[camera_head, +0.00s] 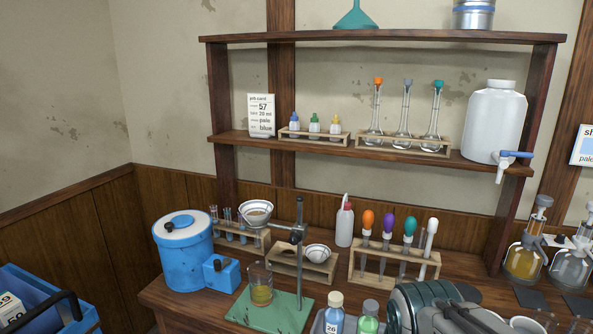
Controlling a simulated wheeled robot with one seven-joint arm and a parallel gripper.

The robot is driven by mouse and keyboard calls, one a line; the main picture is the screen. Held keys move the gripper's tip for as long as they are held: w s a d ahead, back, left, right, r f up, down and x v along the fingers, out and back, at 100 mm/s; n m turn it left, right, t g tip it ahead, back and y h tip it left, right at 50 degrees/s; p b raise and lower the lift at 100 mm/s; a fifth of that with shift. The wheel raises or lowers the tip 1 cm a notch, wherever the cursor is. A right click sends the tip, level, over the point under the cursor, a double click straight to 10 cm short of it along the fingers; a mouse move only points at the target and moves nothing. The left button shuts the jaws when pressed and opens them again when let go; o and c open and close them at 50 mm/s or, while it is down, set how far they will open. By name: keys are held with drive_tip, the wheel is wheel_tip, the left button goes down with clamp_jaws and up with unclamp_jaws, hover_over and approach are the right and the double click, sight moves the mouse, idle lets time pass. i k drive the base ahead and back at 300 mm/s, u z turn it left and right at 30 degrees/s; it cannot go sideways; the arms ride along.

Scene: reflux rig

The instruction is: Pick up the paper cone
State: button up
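A white, ribbed cone-like piece (318,251), which looks like the paper cone, sits in the right part of a low wooden holder (285,262) on the bench. A second white conical piece, a funnel (256,211) with something brownish inside, sits upper left of it, beside the metal stand (299,240). I cannot tell whether it has paper in it. Part of my arm shows at the bottom right edge, well in front and to the right of the cone. No fingertips show, so what the gripper holds is hidden.
A beaker (261,285) with yellowish liquid stands on the stand's green base (270,314). A dropper rack (398,261) and a white bottle (344,224) stand right of the cone. A blue drum (183,245) is at left. Shelves hang above.

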sight(253, 210)
drive_tip(key=k, duration=1.25)
drive_tip(key=u, duration=0.55)
drive_tip(key=i, duration=0.45)
drive_tip(key=u, duration=0.5)
drive_tip(key=i, duration=1.35)
drive_tip(key=z, duration=0.6)
